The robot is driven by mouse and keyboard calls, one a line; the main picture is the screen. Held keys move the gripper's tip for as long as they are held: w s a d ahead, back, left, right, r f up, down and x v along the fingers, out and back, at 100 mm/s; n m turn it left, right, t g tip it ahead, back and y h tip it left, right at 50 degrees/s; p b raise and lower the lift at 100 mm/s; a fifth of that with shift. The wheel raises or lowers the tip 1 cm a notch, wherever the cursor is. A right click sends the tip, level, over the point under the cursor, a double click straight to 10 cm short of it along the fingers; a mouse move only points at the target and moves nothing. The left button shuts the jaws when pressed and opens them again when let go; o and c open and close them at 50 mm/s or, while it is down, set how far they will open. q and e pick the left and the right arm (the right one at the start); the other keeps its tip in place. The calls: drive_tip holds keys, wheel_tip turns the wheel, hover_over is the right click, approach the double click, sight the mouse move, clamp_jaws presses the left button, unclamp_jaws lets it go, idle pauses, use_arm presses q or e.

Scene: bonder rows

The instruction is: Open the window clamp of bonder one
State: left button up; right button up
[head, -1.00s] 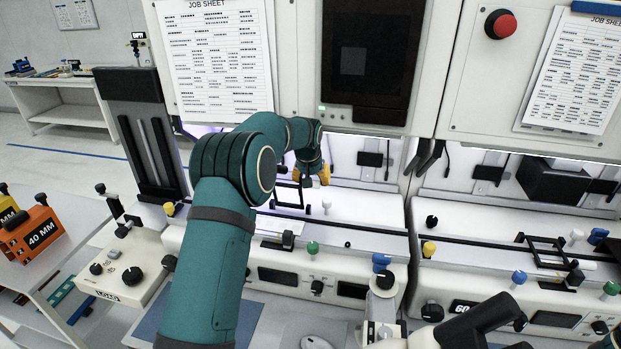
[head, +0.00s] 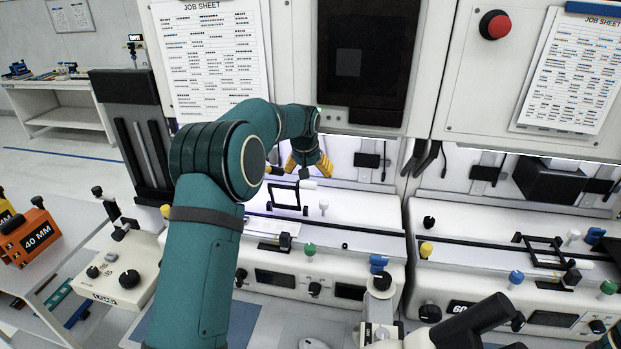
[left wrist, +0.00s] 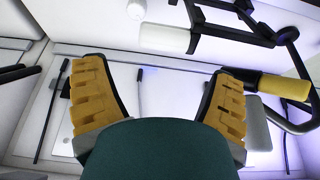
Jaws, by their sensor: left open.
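The window clamp of bonder one (head: 287,210), a black frame with a white grip (head: 308,184), stands tilted up above the white deck in the head view. The clamp of the bonder to the right lies flatter. My left gripper (head: 310,168) is just above and behind the white grip, its yellow fingers spread and empty. In the left wrist view the gripper (left wrist: 157,105) shows wide open with nothing between its fingers. The white grip (left wrist: 165,38) and black clamp bars (left wrist: 235,35) are ahead of it, apart from the fingers. My right gripper is not seen.
The second bonder's clamp (head: 545,252) is at right. A green knob (head: 309,249) and blue knob (head: 378,263) stand along bonder one's front. The upper cabinet (head: 420,70) overhangs the deck. An orange 40 MM block (head: 35,232) sits at left.

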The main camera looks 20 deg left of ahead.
use_arm(q)
drive_tip(key=v, duration=0.7)
drive_tip(key=shift+d+r, duration=0.15)
drive_tip(key=shift+r, duration=0.05)
drive_tip(key=shift+s, duration=0.15)
